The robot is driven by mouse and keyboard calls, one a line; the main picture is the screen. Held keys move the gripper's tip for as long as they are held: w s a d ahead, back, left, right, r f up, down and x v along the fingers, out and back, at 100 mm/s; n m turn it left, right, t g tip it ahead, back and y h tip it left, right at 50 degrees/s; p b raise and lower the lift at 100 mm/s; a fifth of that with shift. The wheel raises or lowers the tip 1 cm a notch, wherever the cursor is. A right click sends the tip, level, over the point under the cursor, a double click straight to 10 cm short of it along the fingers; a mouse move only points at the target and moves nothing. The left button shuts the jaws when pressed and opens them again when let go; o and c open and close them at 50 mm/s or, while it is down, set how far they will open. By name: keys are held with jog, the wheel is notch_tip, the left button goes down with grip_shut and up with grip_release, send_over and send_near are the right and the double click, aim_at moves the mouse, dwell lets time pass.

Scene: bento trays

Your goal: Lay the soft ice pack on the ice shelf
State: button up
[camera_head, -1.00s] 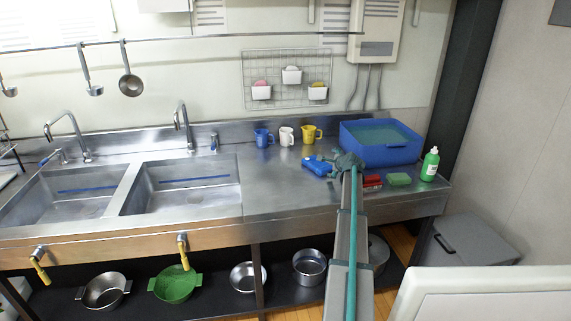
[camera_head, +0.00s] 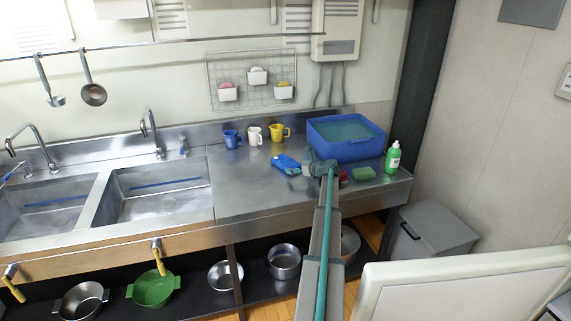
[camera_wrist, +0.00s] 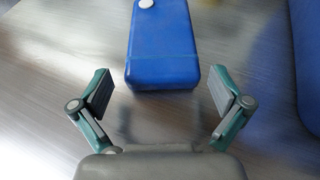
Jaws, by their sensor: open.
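A blue block-like pack with a white round cap (camera_head: 286,163) lies on the steel counter, and I take it for the soft ice pack. In the wrist view the blue pack (camera_wrist: 162,48) lies ahead of my gripper (camera_wrist: 160,92), its near end between and just beyond the fingertips. My gripper is open, with nothing between its pads. In the head view my gripper (camera_head: 316,168) is just right of the pack, and my arm hides part of the counter. I cannot make out a thing that is clearly the ice shelf.
A blue tub (camera_head: 350,151) stands behind and right of my gripper. A red item (camera_head: 343,176), a green sponge (camera_head: 363,174) and a green bottle (camera_head: 393,158) are to the right. Blue (camera_head: 231,138), white (camera_head: 254,136) and yellow (camera_head: 279,132) mugs stand behind. Sinks lie left.

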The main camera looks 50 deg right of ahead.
aim_at(293, 165)
jog(key=x, duration=0.1)
jog(key=p+x, duration=0.1)
jog(key=x, duration=0.1)
jog(key=p+x, duration=0.1)
jog(key=shift+w+d+r, duration=0.2)
jog(key=shift+w, duration=0.05)
jog(key=shift+w+f, duration=0.25)
jog(key=shift+w, duration=0.2)
jog(key=c, duration=1.3)
jog(key=shift+r, duration=0.1)
